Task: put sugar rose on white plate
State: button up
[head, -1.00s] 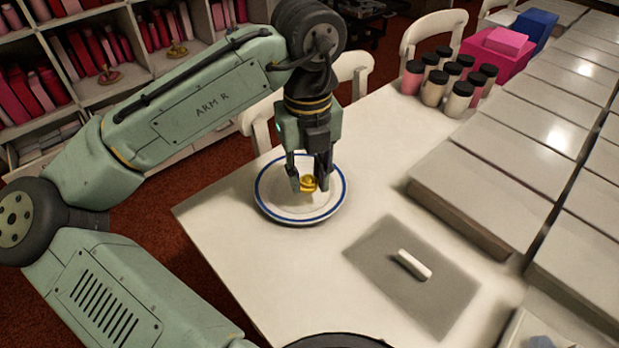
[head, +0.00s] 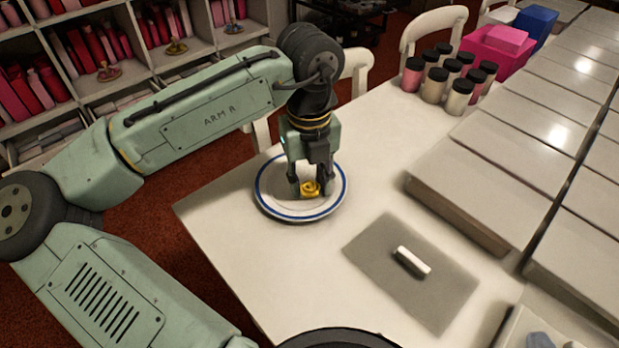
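The sugar rose (head: 310,188) is small and yellow. It is between the fingertips of my gripper (head: 311,190), low over the white plate. The white plate (head: 275,205) has a blue ring near its rim and lies on the left part of the table. My gripper points down and its fingers are close against both sides of the rose. Whether the rose touches the plate is hard to tell at this size.
A grey mat (head: 375,262) with a white stick (head: 411,261) lies right of the plate. Dark-lidded jars (head: 436,85) and a pink box (head: 496,55) stand at the back. Flat white boxes (head: 480,195) line the right side. The table between plate and mat is clear.

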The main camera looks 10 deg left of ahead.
aim_at(310, 185)
jog(key=shift+o, duration=1.3)
jog(key=shift+r, duration=0.1)
notch_tip(310, 185, up, 12)
jog(key=shift+r, duration=0.1)
